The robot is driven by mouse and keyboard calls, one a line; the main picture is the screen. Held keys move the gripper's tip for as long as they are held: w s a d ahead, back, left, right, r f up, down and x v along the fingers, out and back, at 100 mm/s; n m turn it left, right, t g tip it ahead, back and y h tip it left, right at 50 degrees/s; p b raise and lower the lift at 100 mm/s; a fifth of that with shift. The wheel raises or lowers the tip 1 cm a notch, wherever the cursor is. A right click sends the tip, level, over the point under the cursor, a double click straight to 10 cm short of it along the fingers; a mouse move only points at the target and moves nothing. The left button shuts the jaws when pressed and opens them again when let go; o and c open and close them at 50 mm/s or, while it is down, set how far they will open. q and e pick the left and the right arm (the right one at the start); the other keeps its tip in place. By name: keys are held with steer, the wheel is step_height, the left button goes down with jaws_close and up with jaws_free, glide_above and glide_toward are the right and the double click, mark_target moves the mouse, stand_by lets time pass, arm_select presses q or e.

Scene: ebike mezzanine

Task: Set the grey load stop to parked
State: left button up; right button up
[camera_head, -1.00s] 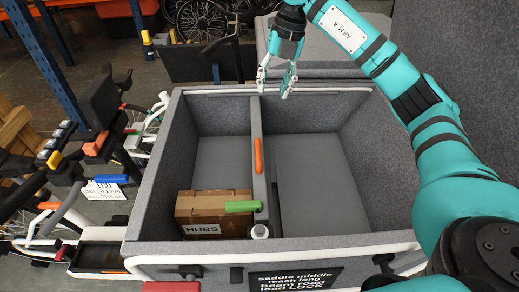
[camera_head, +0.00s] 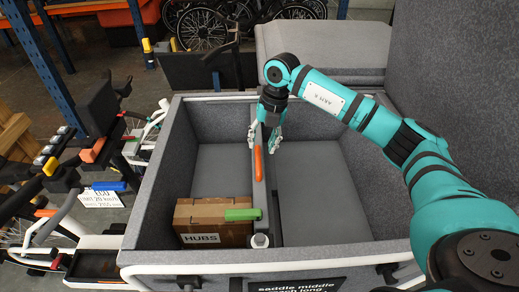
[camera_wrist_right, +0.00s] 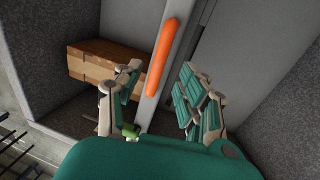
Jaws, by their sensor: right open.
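A grey bar (camera_head: 271,200) runs from front to back across the grey padded cargo box (camera_head: 170,165). I cannot tell for certain which of these parts is the load stop. My right gripper (camera_head: 265,138) is over the back part of the bar, open. In the right wrist view, the bar and orange grip (camera_wrist_right: 162,58) show between its spread fingers (camera_wrist_right: 160,105). No contact is visible. My left gripper is out of view.
A cardboard box marked HUBS (camera_head: 205,233) stands in the box's front left, beside the bar. The right compartment (camera_head: 315,200) is empty. A black sign (camera_head: 297,285) hangs at the front. Handlebars with coloured levers and an ECU card (camera_head: 102,198) stand at left.

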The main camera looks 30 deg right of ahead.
mark_target(259, 155)
steer(key=shift+w+a+f+p, duration=0.1)
steer(key=shift+a+f+p, duration=0.1)
steer(key=shift+f, duration=0.9)
steer(key=shift+w+a+f+p, duration=0.1)
steer(key=shift+a+f, duration=0.1)
steer(key=shift+f, duration=0.9)
jaws_close()
